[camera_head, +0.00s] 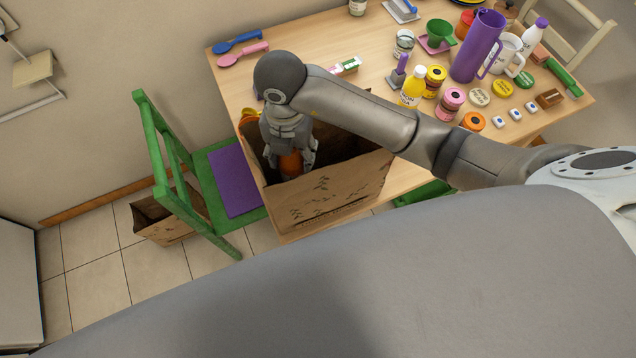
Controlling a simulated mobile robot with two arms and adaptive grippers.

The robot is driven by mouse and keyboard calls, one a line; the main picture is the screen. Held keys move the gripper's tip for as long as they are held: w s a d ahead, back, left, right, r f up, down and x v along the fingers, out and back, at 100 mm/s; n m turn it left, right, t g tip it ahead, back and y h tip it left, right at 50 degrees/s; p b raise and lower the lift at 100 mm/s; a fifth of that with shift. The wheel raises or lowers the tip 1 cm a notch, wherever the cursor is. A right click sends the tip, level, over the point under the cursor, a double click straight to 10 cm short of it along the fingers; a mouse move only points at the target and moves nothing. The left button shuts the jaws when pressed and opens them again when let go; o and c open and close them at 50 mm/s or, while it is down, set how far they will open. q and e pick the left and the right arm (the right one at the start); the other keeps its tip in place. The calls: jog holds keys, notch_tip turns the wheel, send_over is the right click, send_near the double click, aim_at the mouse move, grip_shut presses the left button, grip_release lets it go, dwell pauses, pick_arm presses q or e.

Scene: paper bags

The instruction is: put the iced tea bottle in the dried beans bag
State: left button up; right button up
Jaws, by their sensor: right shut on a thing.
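A large brown paper bag with a dark printed bean-like pattern (335,190) stands open at the near left edge of the table; I take it for the dried beans bag. My right gripper (290,153) points down into its open mouth, near the left side. It is shut on an orange thing (290,164), which I take for the iced tea bottle. Only a small part of that bottle shows; the gripper and the bag's front wall hide the rest. I cannot tell whether it touches the bag's bottom. My left gripper is not in view.
The wooden table (290,40) holds a purple pitcher (477,46), a yellow bottle (412,87), jars, cups and spoons toward the right and back. A green chair (160,150) with a purple seat pad stands left of the bag. A smaller paper bag (165,222) is on the floor.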

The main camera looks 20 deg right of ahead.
aim_at(297, 176)
jog(key=shift+s+d+f+m, duration=0.1)
jog(key=shift+s+m, duration=0.05)
jog(key=shift+m, duration=0.85)
jog(key=shift+f, duration=0.4)
notch_tip(297, 176, down, 5)
jog(key=shift+f+p, duration=0.1)
jog(key=shift+p, duration=0.3)
notch_tip(297, 176, down, 4)
jog(key=shift+r+p, duration=0.15)
jog(key=shift+p, duration=0.3)
jog(key=shift+f, duration=0.25)
jog(key=shift+f, duration=0.2)
jog(key=o, duration=1.3)
jog(key=shift+r, duration=0.1)
jog(key=shift+o, duration=0.2)
